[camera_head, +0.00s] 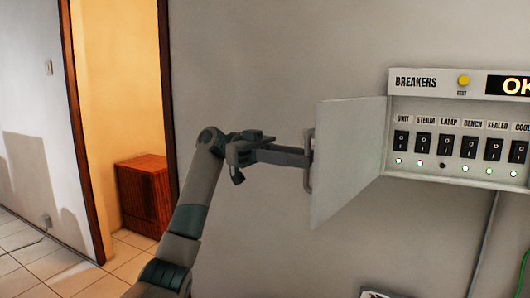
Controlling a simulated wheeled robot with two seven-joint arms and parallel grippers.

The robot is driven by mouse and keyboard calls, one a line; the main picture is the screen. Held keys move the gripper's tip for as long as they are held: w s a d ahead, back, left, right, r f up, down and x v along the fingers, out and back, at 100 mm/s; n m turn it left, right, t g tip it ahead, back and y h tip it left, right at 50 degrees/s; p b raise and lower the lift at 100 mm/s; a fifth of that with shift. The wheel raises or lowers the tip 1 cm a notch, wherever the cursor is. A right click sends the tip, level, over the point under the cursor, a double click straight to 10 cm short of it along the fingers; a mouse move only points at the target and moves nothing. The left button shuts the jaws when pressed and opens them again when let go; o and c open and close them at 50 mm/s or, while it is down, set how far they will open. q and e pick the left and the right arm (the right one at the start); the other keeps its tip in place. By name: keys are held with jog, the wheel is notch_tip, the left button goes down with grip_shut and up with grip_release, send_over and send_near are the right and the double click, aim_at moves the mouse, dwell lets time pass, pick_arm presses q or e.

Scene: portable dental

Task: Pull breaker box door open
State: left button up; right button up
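The breaker box (435,82) is on the wall at the right, cut off by the picture's right edge. Its grey door (350,150) stands swung open to the left, jutting out from the wall. The door handle (308,176) is on the door's free left edge. My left gripper (306,157) reaches in from the left, its fingers close together at the handle and seeming shut on it; the handle partly hides the fingertips. My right gripper is not in view.
Inside the box is a row of black breaker switches (424,144) with small lights below. A yellow button (463,80) and an "OK" display (509,87) are above. A doorway with a wooden cabinet (143,193) is at the left. A cable (484,245) runs down the wall.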

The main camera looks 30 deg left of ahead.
pick_arm(q)
jog(key=a, duration=1.7)
jog(key=shift+w, duration=0.4)
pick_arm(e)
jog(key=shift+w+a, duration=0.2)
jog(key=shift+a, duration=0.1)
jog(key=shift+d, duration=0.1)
